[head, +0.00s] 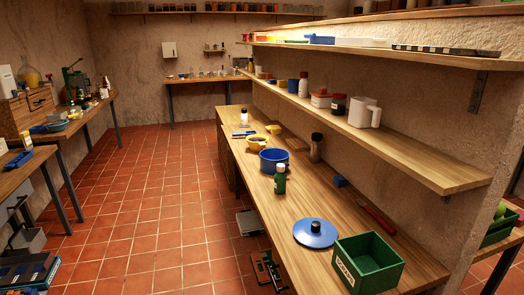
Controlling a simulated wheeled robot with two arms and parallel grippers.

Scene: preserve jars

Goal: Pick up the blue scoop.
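I cannot clearly make out a blue scoop. A small flat blue item (243,134) lies at the far end of the long wooden counter, too small to identify. Another blue object (18,160) lies on the table at the left edge, and its shape is also unclear. Neither of my grippers is in view.
The long counter (377,214) holds a blue pot (273,161), a green bottle (280,181), a blue lid (315,234), a red-handled tool (377,216) and a green crate (345,270). A shelf (420,160) overhangs it. The tiled floor (150,210) is mostly clear.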

